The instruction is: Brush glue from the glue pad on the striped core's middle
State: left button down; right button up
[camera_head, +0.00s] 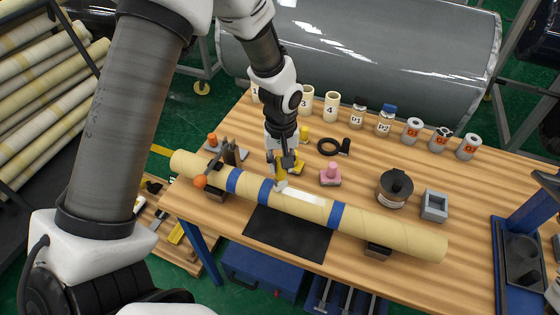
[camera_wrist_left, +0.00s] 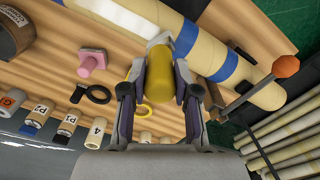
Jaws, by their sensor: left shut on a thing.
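The striped core (camera_head: 395,234) is a long cream tube with blue bands, lying across the front of the table. A whitish patch (camera_head: 303,197) shows on its top between two bands. My left gripper (camera_head: 283,163) is shut on a yellow-handled brush (camera_head: 281,173) and holds it over the core, its lower end at the left end of the patch. In the left wrist view the yellow handle (camera_wrist_left: 159,72) sits between the fingers, with the core (camera_wrist_left: 205,52) beyond. I cannot tell if the bristles touch. I cannot tell which item is the glue pad. My right gripper is not in view.
A pink stamp-like block (camera_head: 330,176), black ring (camera_head: 328,147), dark pot (camera_head: 395,188) and grey box (camera_head: 434,206) stand behind the core. Numbered cups, jars and small rolls line the back. An orange-knobbed lever (camera_head: 201,181) stands at left. A dark mat (camera_head: 288,236) lies in front.

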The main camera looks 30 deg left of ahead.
pick_arm(q)
notch_tip(320, 180, up, 2)
jog(key=shift+a+r+p, duration=0.1)
jog(key=shift+p, duration=0.25)
jog(key=shift+r+p, duration=0.3)
jog(key=shift+r, duration=0.05)
jog(key=shift+d+r+p, duration=0.5)
jog(key=shift+r+p, duration=0.1)
jog(key=shift+r, duration=0.6)
jog(key=shift+r+p, duration=0.3)
jog(key=shift+p, duration=0.1)
jog(key=shift+a+r, duration=0.3)
jog(key=shift+r, duration=0.5)
jog(key=shift+d+r, duration=0.2)
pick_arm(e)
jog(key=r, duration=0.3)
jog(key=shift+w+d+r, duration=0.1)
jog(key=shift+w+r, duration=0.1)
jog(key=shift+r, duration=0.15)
pick_arm(q)
jog(key=shift+a, duration=0.15)
